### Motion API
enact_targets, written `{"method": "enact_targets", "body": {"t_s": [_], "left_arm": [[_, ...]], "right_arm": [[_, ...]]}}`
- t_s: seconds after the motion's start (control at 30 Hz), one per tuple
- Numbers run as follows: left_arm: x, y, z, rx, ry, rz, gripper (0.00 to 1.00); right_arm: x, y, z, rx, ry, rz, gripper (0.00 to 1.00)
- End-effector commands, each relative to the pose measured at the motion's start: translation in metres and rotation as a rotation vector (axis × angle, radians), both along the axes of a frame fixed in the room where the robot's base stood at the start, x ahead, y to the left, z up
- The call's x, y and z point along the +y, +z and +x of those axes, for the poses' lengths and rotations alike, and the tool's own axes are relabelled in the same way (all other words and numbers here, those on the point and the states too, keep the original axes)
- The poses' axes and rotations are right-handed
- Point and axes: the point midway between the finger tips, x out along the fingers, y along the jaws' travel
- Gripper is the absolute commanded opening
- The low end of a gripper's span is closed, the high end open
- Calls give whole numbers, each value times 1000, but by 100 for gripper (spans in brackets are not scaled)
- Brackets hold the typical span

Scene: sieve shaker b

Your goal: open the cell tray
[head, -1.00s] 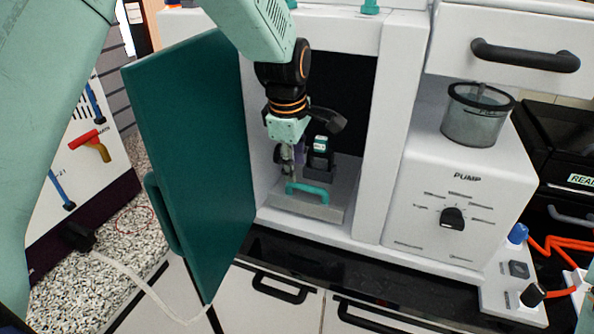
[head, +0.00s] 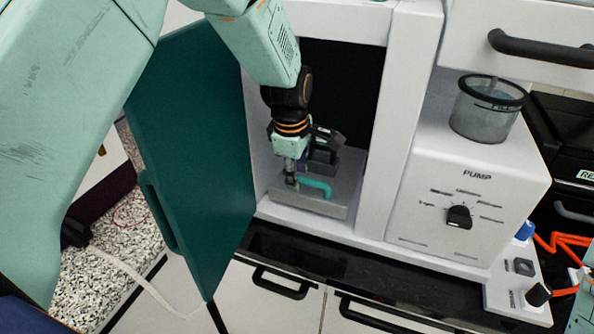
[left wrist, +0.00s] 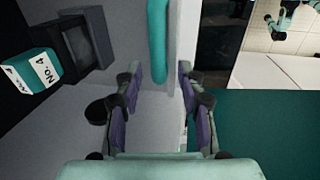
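The cell tray (head: 312,206) is a flat grey slab with a teal bar handle (head: 317,187) at its front, low inside the white cabinet. My left gripper (head: 291,178) points down at the handle's left part. In the left wrist view the teal handle (left wrist: 158,42) lies ahead, in line with the gap between the two spread fingers (left wrist: 159,85). The fingers are open and I see no contact with the handle. In the head view the gripper hides part of the tray and the handle's left end. My right gripper is not in view.
The teal cabinet door (head: 195,165) stands open at the left, close to my left arm. The white pump unit (head: 460,190) with a clear cup (head: 487,112) stands to the right.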

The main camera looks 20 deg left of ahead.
Motion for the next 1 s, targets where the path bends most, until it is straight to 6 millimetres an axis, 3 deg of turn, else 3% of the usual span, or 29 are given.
{"method": "enact_targets", "body": {"t_s": [0.37, 0.8, 1.0], "left_arm": [[1, -7, 4, -1, 0, 0, 39], [1, -7, 4, 0, 0, 0, 2], [1, -7, 4, 0, 0, 0, 0]], "right_arm": [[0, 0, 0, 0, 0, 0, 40], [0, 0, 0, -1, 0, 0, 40], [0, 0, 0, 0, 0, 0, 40]]}}
